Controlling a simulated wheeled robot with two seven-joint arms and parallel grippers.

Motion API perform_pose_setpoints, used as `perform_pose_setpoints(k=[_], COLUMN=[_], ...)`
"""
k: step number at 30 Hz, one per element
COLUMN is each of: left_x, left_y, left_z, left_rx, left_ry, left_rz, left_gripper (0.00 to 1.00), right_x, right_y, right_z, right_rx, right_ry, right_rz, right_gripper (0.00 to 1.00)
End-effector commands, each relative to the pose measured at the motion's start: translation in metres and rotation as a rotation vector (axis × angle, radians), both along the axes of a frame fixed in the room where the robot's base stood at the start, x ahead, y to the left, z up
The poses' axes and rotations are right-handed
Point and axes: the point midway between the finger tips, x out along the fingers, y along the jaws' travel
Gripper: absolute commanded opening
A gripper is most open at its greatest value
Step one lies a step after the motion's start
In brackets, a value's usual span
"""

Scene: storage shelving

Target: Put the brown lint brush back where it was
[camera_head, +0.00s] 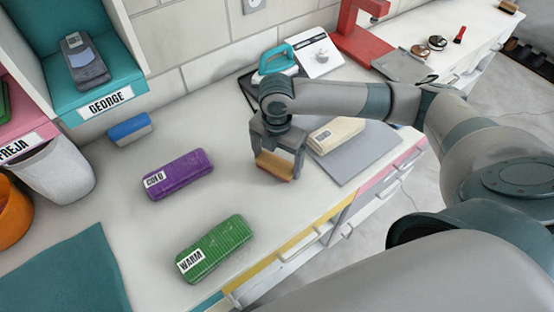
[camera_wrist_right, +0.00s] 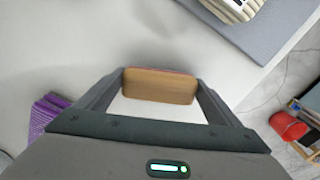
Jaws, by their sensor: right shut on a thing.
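The brown lint brush (camera_head: 275,165) shows as a small wood-coloured block between the fingers of my right gripper (camera_head: 276,162). My right gripper is shut on it, over the white counter between the purple case and the grey mat. In the right wrist view the brush (camera_wrist_right: 160,86) lies across between the two fingertips (camera_wrist_right: 160,82), with a thin reddish edge on its far side. I cannot tell whether the brush touches the counter. My left gripper is not in view.
A purple case labelled COLD (camera_head: 180,174) and a green case labelled WARM (camera_head: 213,248) lie left on the counter. A cream case (camera_head: 337,134) lies on a grey mat (camera_head: 355,155) close right. A blue block (camera_head: 130,129), turquoise-handled iron (camera_head: 277,62) and red stand (camera_head: 358,38) are further back.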

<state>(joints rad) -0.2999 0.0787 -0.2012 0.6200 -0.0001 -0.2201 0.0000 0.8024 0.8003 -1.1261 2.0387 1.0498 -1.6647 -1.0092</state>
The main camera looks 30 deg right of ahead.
Motion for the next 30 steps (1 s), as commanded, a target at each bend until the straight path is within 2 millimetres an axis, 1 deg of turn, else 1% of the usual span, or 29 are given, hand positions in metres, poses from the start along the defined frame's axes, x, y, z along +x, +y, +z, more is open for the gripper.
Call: perform_pose_setpoints(k=[1,4,16,17,18,26,30], left_x=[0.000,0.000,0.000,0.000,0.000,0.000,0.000], left_y=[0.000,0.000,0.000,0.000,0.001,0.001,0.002], left_z=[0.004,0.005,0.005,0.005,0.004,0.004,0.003], left_rx=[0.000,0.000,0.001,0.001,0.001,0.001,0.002], left_ry=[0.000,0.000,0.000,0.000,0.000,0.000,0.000], left_rz=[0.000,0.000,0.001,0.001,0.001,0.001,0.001], left_gripper=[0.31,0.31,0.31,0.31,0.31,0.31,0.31], right_x=[0.000,0.000,0.000,0.000,0.000,0.000,0.001], right_y=[0.000,0.000,0.000,0.000,0.000,0.000,0.000], right_z=[-0.003,-0.009,-0.014,-0.013,-0.013,-0.013,-0.008], right_rx=[0.001,0.000,0.001,0.001,0.001,0.000,0.001], right_ry=[0.001,-0.001,-0.001,-0.001,-0.001,-0.001,-0.003], right_rz=[0.000,0.000,0.000,0.001,0.001,0.001,0.001], right_gripper=[0.66,0.66,0.66,0.94,1.00,1.00,1.00])
